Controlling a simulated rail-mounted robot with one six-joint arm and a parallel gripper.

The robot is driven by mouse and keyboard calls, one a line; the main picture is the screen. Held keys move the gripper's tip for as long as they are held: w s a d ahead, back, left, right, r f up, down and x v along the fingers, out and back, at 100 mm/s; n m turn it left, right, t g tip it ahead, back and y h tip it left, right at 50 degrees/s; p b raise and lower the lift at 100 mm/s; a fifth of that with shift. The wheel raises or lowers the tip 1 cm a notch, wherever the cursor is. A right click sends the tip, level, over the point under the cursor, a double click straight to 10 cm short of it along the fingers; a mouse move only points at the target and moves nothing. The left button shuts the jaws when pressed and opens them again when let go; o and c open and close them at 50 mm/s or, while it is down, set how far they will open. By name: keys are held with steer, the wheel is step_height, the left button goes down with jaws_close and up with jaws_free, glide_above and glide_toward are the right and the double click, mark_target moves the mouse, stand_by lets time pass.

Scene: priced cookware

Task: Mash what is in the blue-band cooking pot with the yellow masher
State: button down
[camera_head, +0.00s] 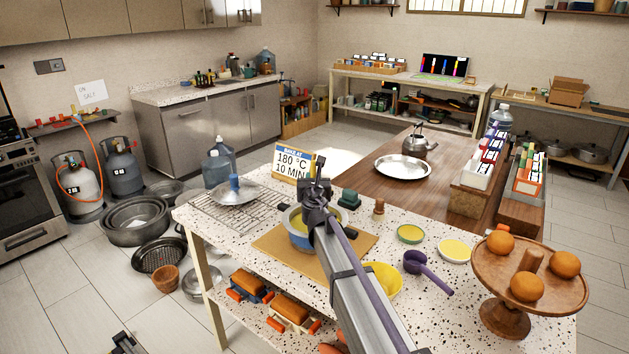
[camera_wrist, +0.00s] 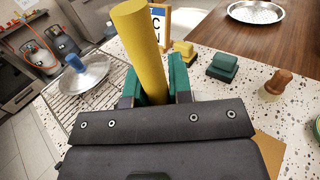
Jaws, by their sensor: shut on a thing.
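The cooking pot with the blue band (camera_head: 299,241) stands on the tan board on the speckled counter. Something yellow shows inside its rim; my arm covers part of it. My gripper (camera_head: 317,190) is above the pot. In the wrist view my gripper's green fingers (camera_wrist: 154,85) are shut on a thick yellow handle (camera_wrist: 138,40), the yellow masher's, which rises between them and leans slightly left. The masher's lower end is hidden, so I cannot tell whether it touches the contents.
A lid with a blue knob (camera_head: 236,193) lies on a wire rack (camera_head: 268,209) left of the pot. A sign (camera_head: 292,163) stands behind. A green block (camera_head: 349,200), a wooden-handled tool (camera_head: 378,210), a yellow bowl (camera_head: 384,279) and a purple scoop (camera_head: 424,268) sit to the right.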

steer(key=r, duration=0.1)
steer(key=r+p, duration=0.1)
steer(key=shift+s+a+r+p, duration=0.2)
steer(key=shift+a+r+p, duration=0.1)
steer(key=shift+a+r, duration=0.1)
steer(key=shift+f, duration=0.15)
step_height(320, 180, up, 7)
steer(key=p, duration=0.6)
steer(key=shift+f, duration=0.2)
step_height(320, 180, up, 4)
steer(key=p, duration=0.4)
stand_by(0.4)
